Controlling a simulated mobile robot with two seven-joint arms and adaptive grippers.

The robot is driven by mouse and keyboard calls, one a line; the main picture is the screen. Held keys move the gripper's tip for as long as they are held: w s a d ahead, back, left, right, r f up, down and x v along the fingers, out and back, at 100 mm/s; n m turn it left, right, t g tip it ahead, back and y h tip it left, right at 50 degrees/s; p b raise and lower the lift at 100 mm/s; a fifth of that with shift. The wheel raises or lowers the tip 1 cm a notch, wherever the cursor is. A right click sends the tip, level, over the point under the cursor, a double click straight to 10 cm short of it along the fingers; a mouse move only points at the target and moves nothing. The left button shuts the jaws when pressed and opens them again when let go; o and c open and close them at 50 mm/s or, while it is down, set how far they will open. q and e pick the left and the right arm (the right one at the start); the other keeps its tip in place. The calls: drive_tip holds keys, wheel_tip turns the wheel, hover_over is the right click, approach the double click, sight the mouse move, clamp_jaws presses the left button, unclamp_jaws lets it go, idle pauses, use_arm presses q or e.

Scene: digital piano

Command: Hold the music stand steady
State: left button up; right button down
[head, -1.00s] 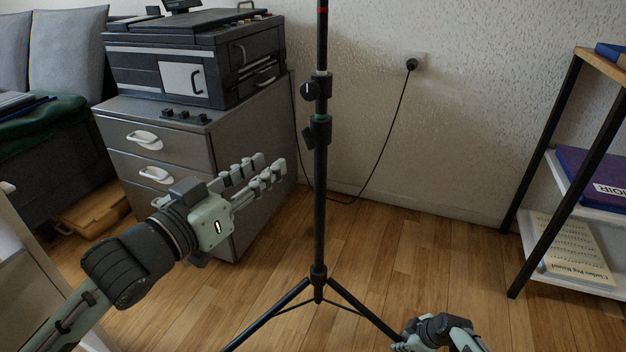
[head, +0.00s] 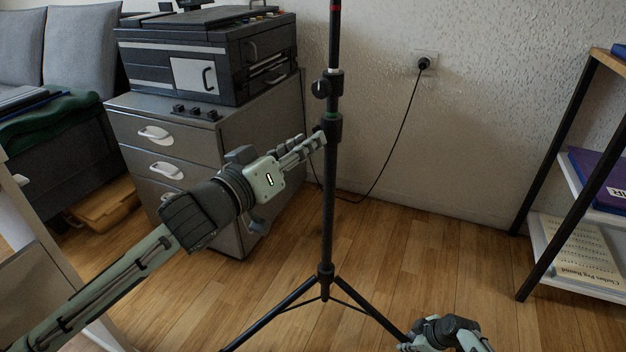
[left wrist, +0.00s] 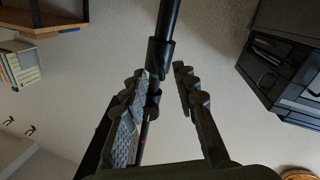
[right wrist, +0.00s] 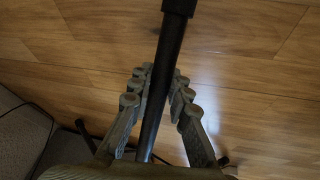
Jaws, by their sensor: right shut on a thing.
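The music stand is a black pole on a tripod (head: 327,200) in the middle of the head view. My left gripper (head: 318,140) reaches it from the left, just below the clamp knob. In the left wrist view the pole (left wrist: 166,30) passes between the two spread fingers of my left gripper (left wrist: 162,76), with a gap on the right side. My right gripper (right wrist: 162,80) is shut on a black tube of the stand (right wrist: 168,55). In the head view it is low at the right tripod leg, and its fingers are mostly cut off.
A grey drawer cabinet (head: 165,150) with a black printer (head: 205,60) stands to the left behind my left arm. A black-framed shelf (head: 553,150) is at the right. A power cord (head: 400,130) hangs on the wall behind the stand. Open wooden floor (head: 440,250) lies right of the pole.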

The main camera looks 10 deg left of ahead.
use_arm(q)
drive_tip(key=shift+x, duration=1.5)
drive_tip(key=shift+c, duration=0.2)
clamp_jaws()
